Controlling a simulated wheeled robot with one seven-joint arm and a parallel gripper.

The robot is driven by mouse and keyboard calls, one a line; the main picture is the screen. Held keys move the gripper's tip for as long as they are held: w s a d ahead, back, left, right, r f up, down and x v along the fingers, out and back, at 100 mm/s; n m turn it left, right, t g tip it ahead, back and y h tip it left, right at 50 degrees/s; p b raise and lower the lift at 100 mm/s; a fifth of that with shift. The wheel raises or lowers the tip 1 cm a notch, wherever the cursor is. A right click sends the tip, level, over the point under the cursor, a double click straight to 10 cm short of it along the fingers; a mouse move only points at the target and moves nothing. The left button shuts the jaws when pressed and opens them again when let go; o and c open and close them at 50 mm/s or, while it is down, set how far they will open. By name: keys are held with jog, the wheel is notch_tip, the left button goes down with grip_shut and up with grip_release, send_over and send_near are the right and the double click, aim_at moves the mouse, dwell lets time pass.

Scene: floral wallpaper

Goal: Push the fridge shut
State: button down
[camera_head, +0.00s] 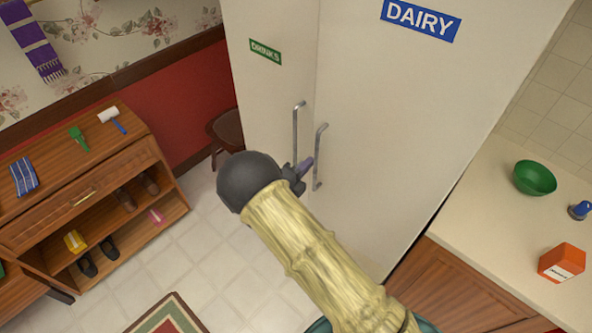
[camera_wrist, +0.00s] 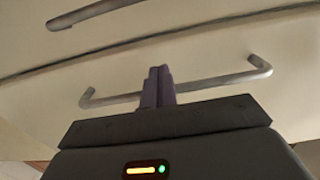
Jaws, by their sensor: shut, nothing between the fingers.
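The fridge is a tall cream cabinet with two doors side by side. The left door (camera_head: 268,90) has a green DRINKS label, and the right door (camera_head: 400,120) has a blue DAIRY label. Both look close to flush along the seam; I cannot tell whether a small gap is left. The left door's handle (camera_head: 296,130) and the right door's handle (camera_head: 319,150) are grey bars. My gripper (camera_head: 306,167) is shut and empty, at the right door's handle. In the wrist view its purple fingertips (camera_wrist: 159,76) overlap that handle (camera_wrist: 215,84); contact is unclear.
A counter (camera_head: 480,220) on the right holds a green bowl (camera_head: 534,178) and an orange box (camera_head: 562,263). A wooden shoe cabinet (camera_head: 75,190) stands at the left. A dark stool (camera_head: 226,132) is beside the fridge. Tiled floor (camera_head: 190,255) between is clear, with a rug (camera_head: 168,315) in front.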

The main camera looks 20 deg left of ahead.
jog(key=shift+p+x, duration=0.35)
jog(key=shift+x, duration=0.85)
